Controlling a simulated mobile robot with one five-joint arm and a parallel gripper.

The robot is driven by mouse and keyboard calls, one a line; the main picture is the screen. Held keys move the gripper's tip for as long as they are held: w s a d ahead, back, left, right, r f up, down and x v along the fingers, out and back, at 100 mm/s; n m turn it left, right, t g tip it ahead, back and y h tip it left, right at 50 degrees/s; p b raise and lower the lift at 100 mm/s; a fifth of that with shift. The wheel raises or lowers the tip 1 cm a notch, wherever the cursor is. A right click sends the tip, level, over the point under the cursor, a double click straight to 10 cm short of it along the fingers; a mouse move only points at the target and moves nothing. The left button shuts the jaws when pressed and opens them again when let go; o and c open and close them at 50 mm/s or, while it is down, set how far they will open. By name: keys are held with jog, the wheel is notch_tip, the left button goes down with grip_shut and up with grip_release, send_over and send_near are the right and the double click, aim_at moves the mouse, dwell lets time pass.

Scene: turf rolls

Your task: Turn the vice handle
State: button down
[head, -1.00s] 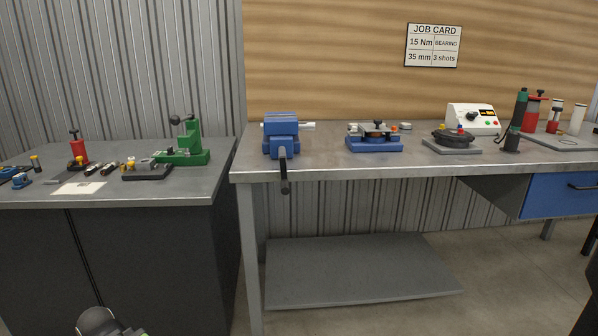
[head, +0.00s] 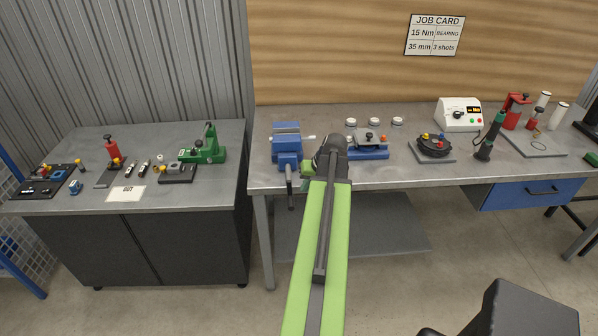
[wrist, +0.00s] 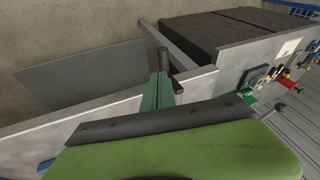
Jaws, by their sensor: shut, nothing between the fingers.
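The blue vice (head: 287,150) stands at the left front of the long bench. Its dark handle (head: 290,188) hangs down in front of the bench edge. My green arm reaches up from the bottom of the head view, its dark end just right of the vice. My gripper, in the wrist view (wrist: 157,92), shows as green fingers; it is shut and empty. It is mostly hidden behind the arm in the head view, close to the right of the handle. A dark rod shows beside the fingers in the wrist view; I cannot tell if it touches them.
A blue fixture (head: 368,150) stands right of the vice, close to my arm. Beyond it are a round dark fixture (head: 434,146) and a white box (head: 460,114). A green press (head: 205,150) stands on the left bench. A gap separates the benches.

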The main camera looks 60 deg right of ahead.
notch_tip(320, 180, up, 3)
jog(key=s+d, duration=0.2)
jog(key=s, duration=0.1)
jog(key=b, duration=0.9)
send_near(290, 197)
notch_tip(290, 197, down, 5)
jog(key=s+d, duration=0.1)
jog(key=s, duration=0.2)
jog(key=w+b, duration=0.1)
jog(key=w+a+f+b, duration=0.1)
jog(key=w, duration=0.1)
jog(key=shift+a+f, duration=0.1)
jog(key=shift+a, duration=0.25)
